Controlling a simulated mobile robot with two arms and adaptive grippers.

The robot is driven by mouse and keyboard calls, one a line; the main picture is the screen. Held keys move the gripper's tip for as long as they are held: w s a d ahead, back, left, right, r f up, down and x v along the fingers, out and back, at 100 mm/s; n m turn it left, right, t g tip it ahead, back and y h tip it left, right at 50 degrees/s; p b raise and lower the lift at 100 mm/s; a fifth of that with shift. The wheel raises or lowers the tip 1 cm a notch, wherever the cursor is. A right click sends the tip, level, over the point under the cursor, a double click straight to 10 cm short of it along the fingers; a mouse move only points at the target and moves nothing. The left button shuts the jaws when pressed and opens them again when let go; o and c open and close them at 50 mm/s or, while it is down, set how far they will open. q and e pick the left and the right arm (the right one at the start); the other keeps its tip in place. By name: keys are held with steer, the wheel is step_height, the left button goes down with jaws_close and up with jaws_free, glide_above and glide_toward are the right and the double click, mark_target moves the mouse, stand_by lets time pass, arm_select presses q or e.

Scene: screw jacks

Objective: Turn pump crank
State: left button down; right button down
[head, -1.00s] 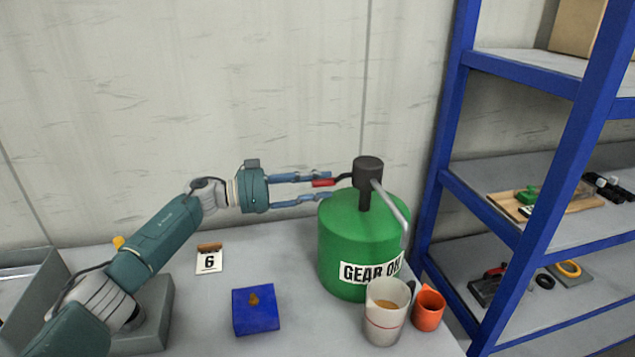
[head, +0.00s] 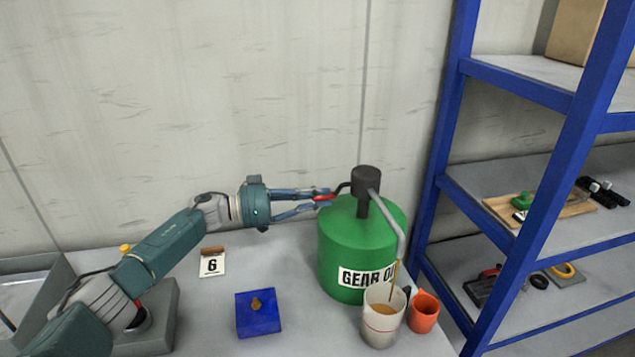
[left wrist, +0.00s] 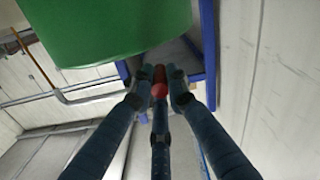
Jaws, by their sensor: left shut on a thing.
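The green drum (head: 340,240) labelled as gear oil stands on the table, with a dark pump head (head: 366,181) on top. A grey spout (head: 391,217) bends down from the pump head. Brown oil runs from it into a white measuring cup (head: 381,330). My left gripper (head: 326,197) is shut on the red crank handle (head: 323,197), left of the pump head. In the left wrist view the red handle (left wrist: 159,90) sits between the fingers, below the green drum (left wrist: 100,25). My right gripper is not in view.
An orange cup (head: 423,313) stands right of the measuring cup. A blue shelf rack (head: 455,150) stands close at the right. The table between block and drum is clear.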

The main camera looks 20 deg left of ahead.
mark_target(321, 217)
arm_select(q)
steer(key=n+p, duration=0.1)
steer(key=p, duration=0.1)
steer(key=s+d+n+p, duration=0.1)
steer(key=shift+s+f+n+p, duration=0.1)
steer(key=shift+f+n+p, duration=0.1)
steer(key=shift+n+p, duration=0.2)
steer(key=shift+s+d+f+n+p, duration=0.25)
steer(key=shift+s+f+n+p, duration=0.2)
steer(key=shift+n+p, duration=0.45)
steer(key=c, duration=1.7)
jaws_free()
